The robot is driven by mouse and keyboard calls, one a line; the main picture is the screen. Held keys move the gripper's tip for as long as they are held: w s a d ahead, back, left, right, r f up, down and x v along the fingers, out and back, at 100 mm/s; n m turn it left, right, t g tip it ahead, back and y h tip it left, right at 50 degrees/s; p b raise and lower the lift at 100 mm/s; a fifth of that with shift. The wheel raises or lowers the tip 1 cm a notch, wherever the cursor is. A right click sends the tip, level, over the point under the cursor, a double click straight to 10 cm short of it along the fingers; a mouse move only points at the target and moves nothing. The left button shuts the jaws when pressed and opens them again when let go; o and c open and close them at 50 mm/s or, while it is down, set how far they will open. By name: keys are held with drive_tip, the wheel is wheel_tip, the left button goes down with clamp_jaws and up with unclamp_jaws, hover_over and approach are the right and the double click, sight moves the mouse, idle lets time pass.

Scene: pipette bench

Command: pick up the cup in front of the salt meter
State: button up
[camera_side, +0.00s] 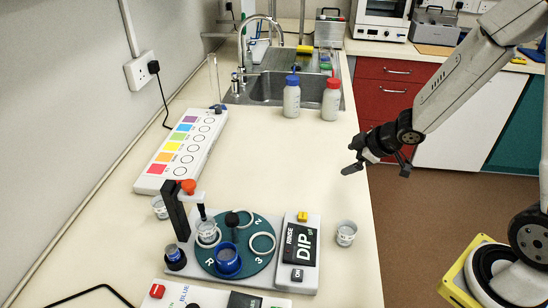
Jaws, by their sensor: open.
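A device with a teal turntable (258,232), a dark probe arm (178,218) and a display reading "RINSE DIP" (300,245) stands at the front; it appears to be the salt meter. A small clear cup with markings (346,233) stands upright on the bench just right of the display. A similar cup (160,208) stands left of the device. Another (207,233) sits on the turntable under the probe, beside a blue cup (227,262). My gripper (379,168) is open and empty, above the bench's right edge, beyond and apart from the right-hand cup.
A color-chart panel (190,148) lies at left. Two bottles, blue-capped (291,97) and red-capped (331,100), stand by the sink (268,88). Another device (195,298) is cut off at the bottom. The bench (290,165) is clear in the middle; its right edge drops to the floor.

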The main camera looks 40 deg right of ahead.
sight(341, 235)
drive_tip(key=f+n+y, duration=0.1)
drive_tip(key=n+y, duration=0.1)
drive_tip(key=a+f+n+y, duration=0.1)
drive_tip(key=y, duration=0.1)
drive_tip(key=shift+a+n, duration=0.2)
drive_tip(key=shift+n, duration=0.2)
drive_tip(key=s+n+g+y, duration=0.1)
drive_tip(key=s+a+f+n+y, duration=0.1)
drive_tip(key=s+n+g+y, duration=0.1)
drive_tip(key=s+y, duration=0.1)
drive_tip(key=shift+a+f+g, duration=0.15)
drive_tip(key=shift+a+g, duration=0.15)
drive_tip(key=shift+a, duration=0.05)
drive_tip(key=s+n+g+y, duration=0.1)
drive_tip(key=s, duration=0.2)
drive_tip(key=s+n+g+y, duration=0.1)
drive_tip(key=s+g+y, duration=0.1)
drive_tip(key=shift+s+a+n+g+y, duration=0.15)
drive_tip(key=shift+s+n+g+y, duration=0.15)
drive_tip(key=shift+s+n, duration=0.1)
drive_tip(key=shift+s+n+g+y, duration=0.3)
drive_tip(key=shift+s+g, duration=0.2)
drive_tip(key=shift+s, duration=0.15)
drive_tip(key=shift+x, duration=3.85)
drive_tip(key=c, duration=1.3)
